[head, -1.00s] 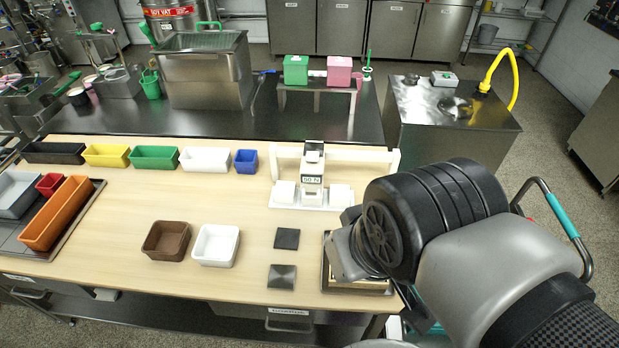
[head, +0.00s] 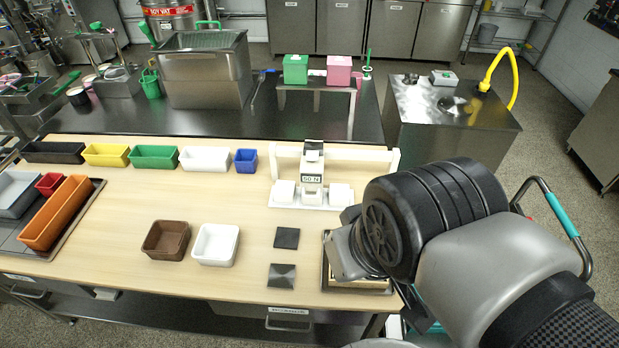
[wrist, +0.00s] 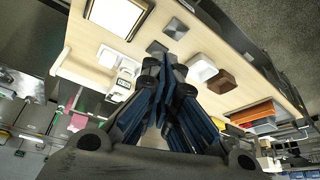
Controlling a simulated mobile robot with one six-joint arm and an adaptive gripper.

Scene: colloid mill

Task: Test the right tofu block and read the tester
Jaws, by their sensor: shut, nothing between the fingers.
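The tester (head: 312,160) is a white upright device at the back right of the wooden table, and it also shows in the wrist view (wrist: 124,80). Its small display (head: 311,178) seems to read 50 N, though the digits are tiny. The right tofu block (head: 340,195) is a white block on the tester's white base, to the right of its column. The left tofu block (head: 284,192) sits on the other side. My gripper (wrist: 162,68) is shut and empty, in the air apart from the tester. In the head view my arm hides it.
Two dark square plates (head: 286,238) lie in front of the tester. A brown bin (head: 166,240) and a white bin (head: 215,245) stand to their left. Coloured bins line the back left edge. A framed tray (head: 358,288) lies partly under my arm. The table's middle is clear.

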